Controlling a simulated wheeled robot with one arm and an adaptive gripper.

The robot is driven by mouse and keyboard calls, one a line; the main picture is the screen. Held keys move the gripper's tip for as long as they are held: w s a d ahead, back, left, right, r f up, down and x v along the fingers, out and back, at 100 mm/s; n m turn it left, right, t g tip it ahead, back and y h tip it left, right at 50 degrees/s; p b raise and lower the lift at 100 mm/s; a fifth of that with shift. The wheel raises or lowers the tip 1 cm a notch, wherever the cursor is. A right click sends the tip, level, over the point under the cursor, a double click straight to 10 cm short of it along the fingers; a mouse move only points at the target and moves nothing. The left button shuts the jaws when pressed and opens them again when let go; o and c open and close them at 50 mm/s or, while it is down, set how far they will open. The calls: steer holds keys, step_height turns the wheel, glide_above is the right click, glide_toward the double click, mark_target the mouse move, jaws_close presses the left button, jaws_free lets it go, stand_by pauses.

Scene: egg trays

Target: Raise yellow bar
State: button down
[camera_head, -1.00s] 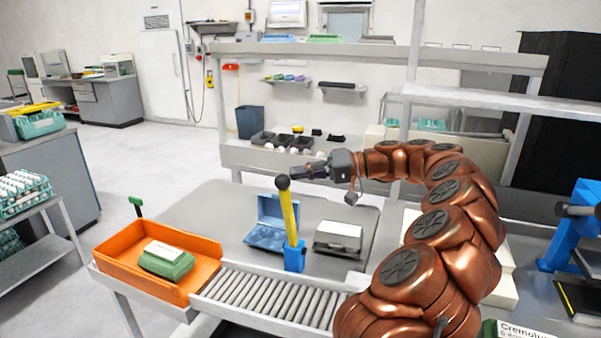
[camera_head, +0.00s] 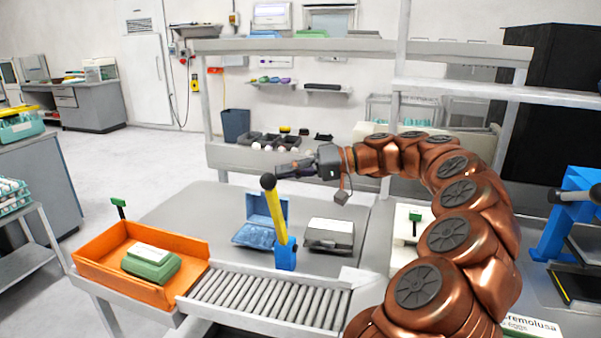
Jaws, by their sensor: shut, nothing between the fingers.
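The yellow bar (camera_head: 277,216) stands nearly upright, leaning a little left, on a blue base (camera_head: 285,256) beside the roller conveyor. It has a black ball-shaped knob (camera_head: 268,181) at its top end. My gripper (camera_head: 279,174) is shut and empty. In the picture its fingertips lie just above and right of the knob; I cannot tell whether they touch it.
A roller conveyor (camera_head: 262,297) runs in front of the bar from an orange tray (camera_head: 95,253) holding a green egg carton (camera_head: 150,265). Behind the bar are an open blue carton (camera_head: 254,235) and a closed grey carton (camera_head: 329,235).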

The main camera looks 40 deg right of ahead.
steer(key=shift+d+r, duration=0.1)
stand_by(0.3)
steer(key=w+d+r+p+v, duration=0.1)
steer(key=p+v, duration=0.4)
steer(key=v, duration=0.7)
steer(key=shift+w+d+r, duration=0.2)
steer(key=shift+w+r, duration=0.05)
steer(key=shift+w, duration=0.1)
stand_by(0.5)
stand_by(0.4)
